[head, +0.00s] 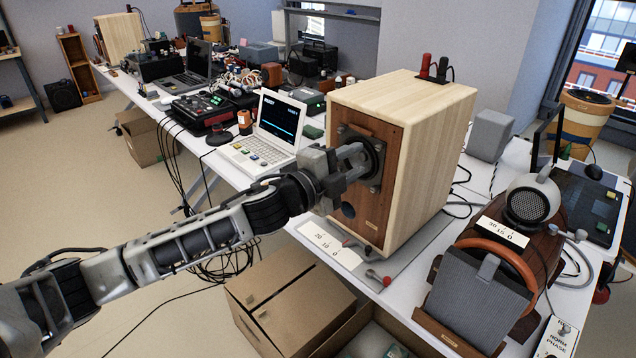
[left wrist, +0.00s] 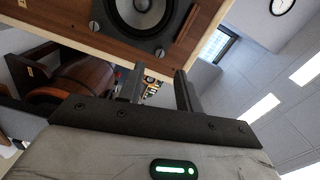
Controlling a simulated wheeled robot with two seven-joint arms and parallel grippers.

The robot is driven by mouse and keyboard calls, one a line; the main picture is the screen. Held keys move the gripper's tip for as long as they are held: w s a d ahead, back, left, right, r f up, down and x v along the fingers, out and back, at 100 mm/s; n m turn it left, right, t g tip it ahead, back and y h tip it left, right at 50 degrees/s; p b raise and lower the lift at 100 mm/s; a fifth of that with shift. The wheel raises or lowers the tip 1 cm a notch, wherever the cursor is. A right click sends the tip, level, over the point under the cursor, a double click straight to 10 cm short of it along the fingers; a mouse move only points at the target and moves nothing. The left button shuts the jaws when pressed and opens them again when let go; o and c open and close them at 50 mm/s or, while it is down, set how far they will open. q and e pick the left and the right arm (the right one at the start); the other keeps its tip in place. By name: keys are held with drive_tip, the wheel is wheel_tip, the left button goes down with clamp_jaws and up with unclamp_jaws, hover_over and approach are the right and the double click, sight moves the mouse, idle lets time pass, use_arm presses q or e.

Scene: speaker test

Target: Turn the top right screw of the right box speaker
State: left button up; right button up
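The right box speaker (head: 430,120) is a pale wooden cabinet with a brown front panel, standing on the white table. Its round driver sits in a dark square mount, partly hidden by my gripper in the head view. In the left wrist view the driver (left wrist: 142,10) is at the top, with a silver screw (left wrist: 159,52) at a mount corner and another screw (left wrist: 94,25) to its left. My left gripper (head: 364,161) is in front of the driver, fingers apart. In the left wrist view the fingertips (left wrist: 160,70) flank the nearer screw; I cannot tell whether they touch it. My right gripper is not seen.
A second box speaker (head: 120,36) stands far back left. A white laptop (head: 270,135) and devices lie left of the cabinet. A rounded wooden speaker (head: 505,240) stands to the right. Red and black terminals (head: 434,68) top the cabinet. Cardboard boxes (head: 285,300) sit below.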

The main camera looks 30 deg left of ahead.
use_arm(q)
drive_tip(key=b+v, duration=0.2)
drive_tip(key=v, duration=0.7)
drive_tip(key=shift+s+a, duration=0.15)
drive_tip(key=shift+s, duration=0.2)
drive_tip(key=s+d+f+n+g+y, duration=0.1)
drive_tip(key=s+f+n, duration=0.4)
drive_tip(key=f, duration=0.5)
drive_tip(key=s+d+f+n+g+y, duration=0.1)
drive_tip(key=s+d+f+n+g, duration=0.2)
drive_tip(key=f, duration=0.7)
drive_tip(key=s+d+f+n+g+y, duration=0.1)
drive_tip(key=s+d+f+n, duration=0.3)
drive_tip(key=s+f+n, duration=0.5)
drive_tip(key=shift+s+d+f+g, duration=0.4)
drive_tip(key=shift+s+f+g, duration=0.25)
drive_tip(key=shift+s+g, duration=0.25)
